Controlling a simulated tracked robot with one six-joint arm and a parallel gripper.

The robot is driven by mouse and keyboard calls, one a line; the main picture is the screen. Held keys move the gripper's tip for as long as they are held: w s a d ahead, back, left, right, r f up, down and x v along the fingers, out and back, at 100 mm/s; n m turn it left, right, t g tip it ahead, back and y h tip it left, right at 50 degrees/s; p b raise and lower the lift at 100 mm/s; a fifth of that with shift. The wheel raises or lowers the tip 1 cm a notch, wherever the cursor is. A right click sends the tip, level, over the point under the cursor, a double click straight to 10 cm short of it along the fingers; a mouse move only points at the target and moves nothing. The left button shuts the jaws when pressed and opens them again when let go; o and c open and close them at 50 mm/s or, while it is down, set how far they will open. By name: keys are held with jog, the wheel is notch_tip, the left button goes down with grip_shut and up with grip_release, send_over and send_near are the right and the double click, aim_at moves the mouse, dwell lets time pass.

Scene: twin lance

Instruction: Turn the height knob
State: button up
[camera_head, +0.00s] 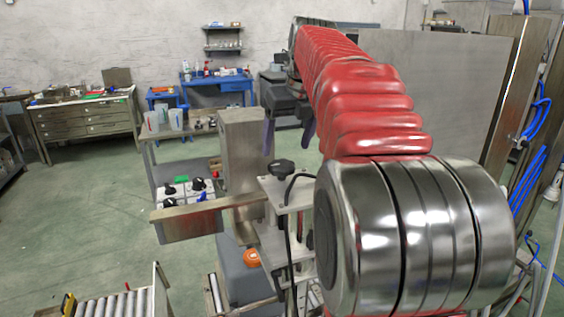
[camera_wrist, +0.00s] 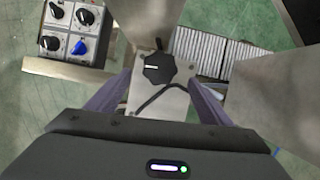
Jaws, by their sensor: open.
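The likely height knob is a black lobed knob (camera_head: 284,167) on top of a pale metal bracket (camera_head: 272,190), just left of my arm in the head view. In the wrist view the knob (camera_wrist: 159,68) is near the upper middle, with a white line on its face. My gripper (camera_wrist: 160,80) is open, with one purple-grey finger on each side of the knob and gaps between. In the head view my gripper (camera_head: 288,142) hangs above the knob, partly behind my red arm. I cannot tell the exact height gap.
A control box (camera_head: 186,190) with several black knobs and a blue one stands left; it also shows in the wrist view (camera_wrist: 72,28). A metal column (camera_head: 243,150) stands beside the bracket. A black cable (camera_wrist: 160,95) crosses the bracket. A roller conveyor (camera_head: 115,305) lies front left.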

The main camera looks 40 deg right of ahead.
aim_at(281, 164)
jog(key=x, duration=0.7)
jog(key=shift+f, duration=0.15)
jog(key=shift+c, duration=0.7)
jog(key=c, duration=0.9)
